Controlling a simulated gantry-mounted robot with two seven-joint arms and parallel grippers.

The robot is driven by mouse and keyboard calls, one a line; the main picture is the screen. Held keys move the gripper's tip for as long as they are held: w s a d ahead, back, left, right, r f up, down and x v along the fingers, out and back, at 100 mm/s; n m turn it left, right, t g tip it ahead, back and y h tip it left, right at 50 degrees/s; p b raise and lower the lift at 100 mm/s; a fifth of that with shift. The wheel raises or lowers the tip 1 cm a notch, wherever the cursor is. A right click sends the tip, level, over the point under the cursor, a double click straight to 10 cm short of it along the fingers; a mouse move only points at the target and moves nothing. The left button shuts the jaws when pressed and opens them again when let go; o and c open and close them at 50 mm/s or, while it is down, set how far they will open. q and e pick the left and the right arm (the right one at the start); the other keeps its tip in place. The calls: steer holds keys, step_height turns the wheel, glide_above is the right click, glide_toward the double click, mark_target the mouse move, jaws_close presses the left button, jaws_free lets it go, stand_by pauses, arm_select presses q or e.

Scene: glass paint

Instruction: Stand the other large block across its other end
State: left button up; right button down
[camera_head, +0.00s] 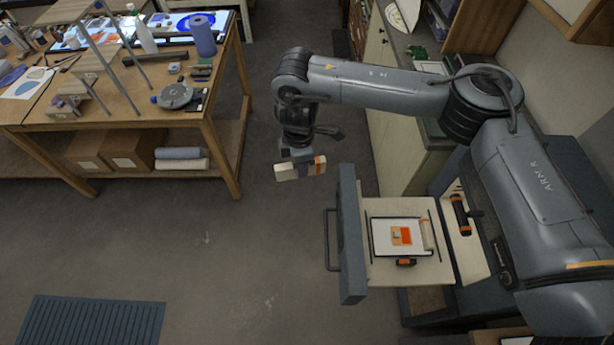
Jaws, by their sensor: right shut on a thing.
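My right gripper (306,164) is shut on a pale cream block (285,173) with an orange band beside it, held in the air left of the open drawer. The fingers hide part of the block. In the drawer (380,271) lies a white panel (383,238) with a dark edge. An orange patch (406,234) and a small tan piece (396,237) are on its middle. A similar cream block (427,236) is across the panel's right end. The panel's left end is bare. My left gripper is out of view.
The drawer's grey front (350,240) with a dark handle (330,240) rises at its left side. A black and orange item (406,262) lies just below the panel. A cluttered wooden workbench (150,100) stands at upper left. Open floor (230,240) lies between.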

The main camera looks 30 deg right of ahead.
steer(key=w+d+n, duration=0.4)
steer(key=w+n, duration=0.4)
steer(key=n, duration=0.7)
steer(key=shift+n, duration=0.8)
steer(key=s+d+f, duration=0.3)
steer(key=d+f, duration=0.2)
steer(key=f, duration=0.1)
steer(key=s+d+f+b, duration=0.1)
steer(key=s+d+f, duration=0.2)
steer(key=d+f, duration=0.2)
steer(key=s+d+f, duration=0.4)
steer(key=d+f, duration=0.1)
steer(key=f, duration=0.3)
steer(key=shift+d+f+b, duration=0.2)
steer(key=shift+b, duration=0.15)
steer(key=s+d+f+m, duration=0.1)
steer(key=s+d+f, duration=0.3)
steer(key=s+f, duration=0.95)
steer(key=f+b, duration=0.2)
steer(key=s+f+b, duration=0.1)
steer(key=f+b, duration=0.1)
steer(key=b, duration=0.1)
steer(key=shift+s+d+f, duration=0.15)
steer(key=shift+s+f, duration=0.05)
steer(key=shift+f, duration=0.1)
steer(key=shift+f+b, duration=1.3)
steer(key=shift+f, duration=0.35)
